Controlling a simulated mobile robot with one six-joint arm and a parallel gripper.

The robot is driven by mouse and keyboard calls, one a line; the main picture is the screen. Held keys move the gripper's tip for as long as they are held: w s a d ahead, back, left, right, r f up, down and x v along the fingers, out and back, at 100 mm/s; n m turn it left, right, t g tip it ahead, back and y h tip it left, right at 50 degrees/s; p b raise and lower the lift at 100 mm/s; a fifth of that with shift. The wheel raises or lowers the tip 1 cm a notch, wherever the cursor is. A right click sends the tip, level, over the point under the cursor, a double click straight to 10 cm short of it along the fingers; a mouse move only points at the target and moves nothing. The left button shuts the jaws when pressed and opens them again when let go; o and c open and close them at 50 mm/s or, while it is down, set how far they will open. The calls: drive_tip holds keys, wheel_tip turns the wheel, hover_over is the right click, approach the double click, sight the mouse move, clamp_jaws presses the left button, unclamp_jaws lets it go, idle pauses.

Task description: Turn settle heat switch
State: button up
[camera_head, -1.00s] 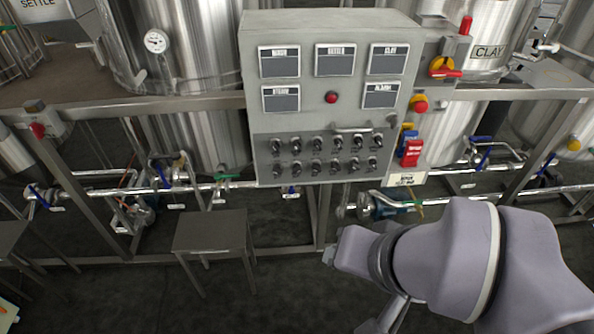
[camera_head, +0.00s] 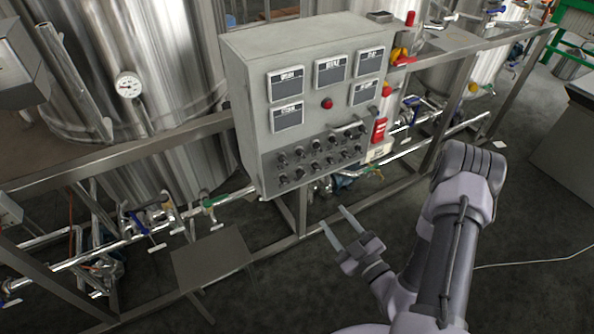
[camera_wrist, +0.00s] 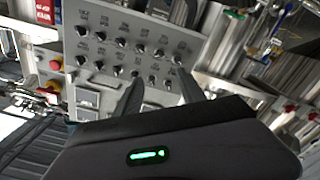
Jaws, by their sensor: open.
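A grey control box (camera_head: 246,122) stands on the frame ahead of me, with labelled displays above and rows of black rotary switches (camera_head: 315,155) on its lower face. The switch labels are too small to read, so I cannot tell which one is settle heat. The switches also show in the wrist view (camera_wrist: 120,42), where the panel appears turned over. My gripper (camera_head: 334,226) is open and empty, below and in front of the panel, apart from it. Its two fingers also show in the wrist view (camera_wrist: 155,97), pointing toward the panel.
A red indicator (camera_head: 327,103) sits among the displays. A handle (camera_head: 349,127) sticks out above the switches. Red and yellow controls (camera_head: 398,56) are at the box's right side. A small metal table (camera_head: 212,258) stands below left. Pipes and frame rails run beneath the box.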

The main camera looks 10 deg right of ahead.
sight(303, 176)
drive_tip(key=b+x, duration=0.2)
drive_tip(key=x, duration=1.5)
drive_tip(key=shift+w+f+b, duration=0.1)
drive_tip(key=shift+w+b, duration=0.05)
drive_tip(key=shift+b, duration=0.15)
drive_tip(key=shift+d, duration=0.1)
clamp_jaws()
